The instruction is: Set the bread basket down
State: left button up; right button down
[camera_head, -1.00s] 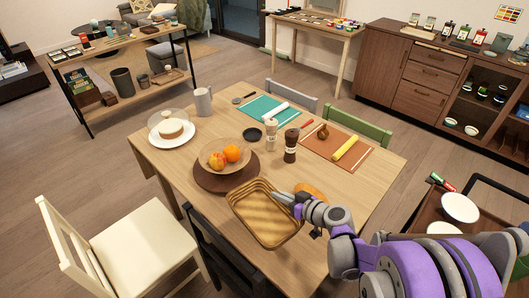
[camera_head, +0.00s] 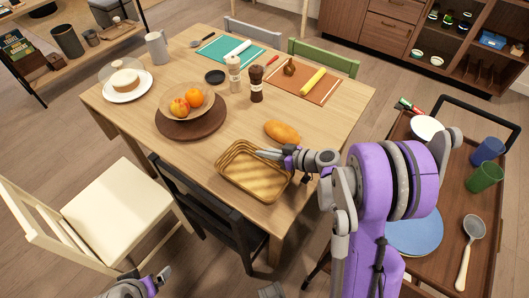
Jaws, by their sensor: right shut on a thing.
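The bread basket (camera_head: 236,180) is a tan woven rectangular tray with a raised rim, and it looks empty. It is level at the table's (camera_head: 205,140) near edge; I cannot tell whether its bottom touches the wood. My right gripper (camera_head: 268,154) is shut on the basket's far right rim. A bread loaf (camera_head: 282,132) lies on the table just behind the gripper, outside the basket. My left gripper (camera_head: 164,275) shows only partly at the bottom left, away from the table, and its jaw opening is unclear.
A fruit bowl (camera_head: 168,106) on a round brown mat stands left of the basket. A dark chair (camera_head: 215,225) stands at the near edge. A trolley (camera_head: 450,222) is at right.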

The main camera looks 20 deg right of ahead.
jog(key=c, duration=1.5)
grip_release()
jog(key=shift+f, duration=0.15)
jog(key=o, duration=0.5)
jog(key=shift+r, duration=0.2)
jog(key=shift+s+d+r, duration=0.15)
jog(key=shift+s+d, duration=0.05)
jog(key=shift+s, duration=0.05)
jog(key=v, duration=1.1)
jog(key=shift+s+d, duration=0.1)
jog(key=shift+s, duration=0.05)
